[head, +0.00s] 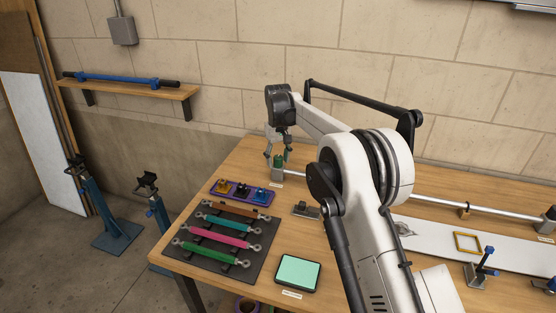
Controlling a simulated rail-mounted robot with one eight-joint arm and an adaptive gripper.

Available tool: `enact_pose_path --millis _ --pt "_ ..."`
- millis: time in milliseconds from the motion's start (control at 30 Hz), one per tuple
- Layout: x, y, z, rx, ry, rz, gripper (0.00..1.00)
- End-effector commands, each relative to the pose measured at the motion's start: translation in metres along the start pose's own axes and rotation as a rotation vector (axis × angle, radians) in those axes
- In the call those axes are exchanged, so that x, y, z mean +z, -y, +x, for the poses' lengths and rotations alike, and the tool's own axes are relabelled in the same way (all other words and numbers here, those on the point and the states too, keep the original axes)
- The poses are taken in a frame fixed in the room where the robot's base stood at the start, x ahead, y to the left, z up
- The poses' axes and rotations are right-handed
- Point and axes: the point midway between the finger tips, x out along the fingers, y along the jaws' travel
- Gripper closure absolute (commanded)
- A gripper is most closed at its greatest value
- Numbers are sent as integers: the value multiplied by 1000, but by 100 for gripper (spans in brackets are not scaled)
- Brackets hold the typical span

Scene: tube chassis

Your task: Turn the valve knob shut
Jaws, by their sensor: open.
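A small green knob (278,160) sits on a grey block (277,173) near the far left part of the wooden table; it looks like the valve knob. A grey tube runs right from this block and passes behind my arm. My gripper (278,152) points down from the end of my arm, just above the green knob. Its fingers are apart, one to each side of the knob's top. At this size I cannot tell whether they touch the knob, or how far it is turned.
A purple tray (228,188) with small coloured parts and a dark mat (256,253) with several coloured rods lie at the table's left. A pad with a mint top (298,273) lies in front. Clamps and a yellow frame (467,243) are at the right. My arm hides the middle.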

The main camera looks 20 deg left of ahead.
Motion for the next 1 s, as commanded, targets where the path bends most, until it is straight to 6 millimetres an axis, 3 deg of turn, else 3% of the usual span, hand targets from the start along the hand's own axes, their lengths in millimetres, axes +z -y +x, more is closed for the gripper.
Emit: enact_pose_path --millis 167,600,800,1000 --pt "0 0 -20 0 0 0 57" --pt "0 0 -100 0 0 0 57" --pt "0 0 -116 0 0 0 57" --pt "0 0 -118 0 0 0 57"
